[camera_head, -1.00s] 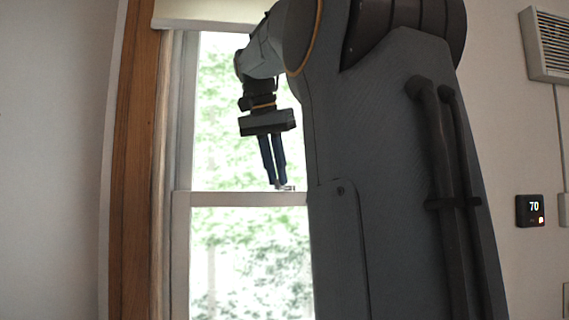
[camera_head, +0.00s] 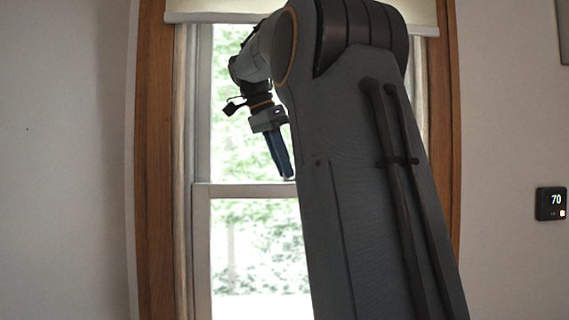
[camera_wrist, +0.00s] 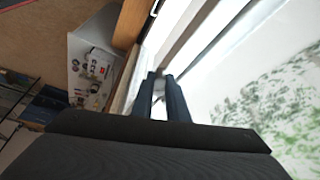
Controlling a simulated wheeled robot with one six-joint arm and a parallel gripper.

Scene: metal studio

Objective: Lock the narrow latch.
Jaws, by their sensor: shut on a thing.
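The window latch is a small metal piece (camera_wrist: 159,72) at the fingertips in the wrist view, on the window's meeting rail (camera_head: 245,188). My gripper (camera_head: 287,176) reaches down to the rail with its blue fingers, seen nearly edge-on in the head view. In the wrist view my gripper (camera_wrist: 161,76) has its fingertips close around the latch, with a gap between the fingers further back. The fingers hide most of the latch, so its lever angle cannot be told.
A wooden window frame (camera_head: 157,180) and a raised shade (camera_head: 215,8) surround the window. A thermostat (camera_head: 551,203) is on the wall at right. The wrist view shows a white surface with small items (camera_wrist: 92,72) below. My arm hides the window's right part.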

